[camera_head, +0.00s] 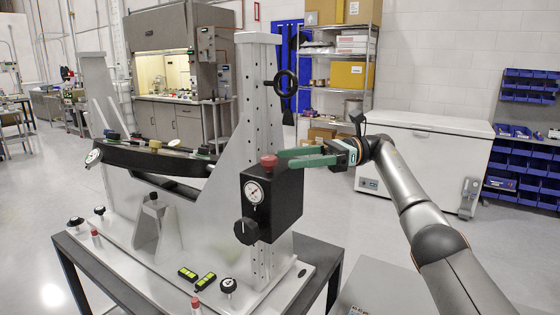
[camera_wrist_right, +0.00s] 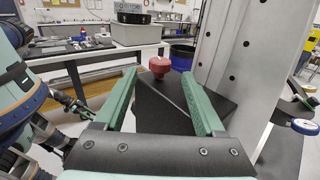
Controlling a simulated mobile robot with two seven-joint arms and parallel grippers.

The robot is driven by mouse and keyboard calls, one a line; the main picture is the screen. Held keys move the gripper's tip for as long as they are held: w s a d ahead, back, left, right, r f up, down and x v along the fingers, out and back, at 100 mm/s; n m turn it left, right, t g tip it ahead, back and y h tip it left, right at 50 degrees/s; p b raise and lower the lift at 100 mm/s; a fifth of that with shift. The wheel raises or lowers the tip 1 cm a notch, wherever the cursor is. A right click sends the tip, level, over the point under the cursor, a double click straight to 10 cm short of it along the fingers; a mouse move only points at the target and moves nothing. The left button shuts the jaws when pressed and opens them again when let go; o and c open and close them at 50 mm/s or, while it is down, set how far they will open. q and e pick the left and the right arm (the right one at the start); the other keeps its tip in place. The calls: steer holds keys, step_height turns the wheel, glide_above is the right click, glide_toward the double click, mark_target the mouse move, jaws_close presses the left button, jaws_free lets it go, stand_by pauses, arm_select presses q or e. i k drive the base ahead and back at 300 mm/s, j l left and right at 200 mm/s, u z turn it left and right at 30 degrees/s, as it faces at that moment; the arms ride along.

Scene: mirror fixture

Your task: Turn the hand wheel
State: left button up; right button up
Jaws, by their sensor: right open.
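The hand wheel (camera_head: 286,83) is a black ring with a side handle, on a short shaft from the upper part of the grey upright (camera_head: 258,100). My right gripper (camera_head: 290,158) is open and empty, well below the wheel, pointing left. Its green fingers are over the black gauge box (camera_head: 275,203), close to its red knob (camera_head: 268,160). In the right wrist view the knob (camera_wrist_right: 159,66) shows between the two fingertips (camera_wrist_right: 159,77), beyond them. I do not make out the wheel there. What looks like my left gripper (camera_wrist_right: 76,106) is small at that view's left; its jaws are unclear.
The box carries a dial gauge (camera_head: 254,193) and a black knob (camera_head: 246,230). A curved black beam (camera_head: 150,160) spans the fixture on the left. Its base plate (camera_head: 130,268) holds small knobs and yellow-black pieces. Right of the wheel is free air; a white freezer (camera_head: 430,150) stands behind.

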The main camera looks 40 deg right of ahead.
mark_target(247, 232)
steer(key=k+j, duration=0.8)
steer(key=j, duration=0.1)
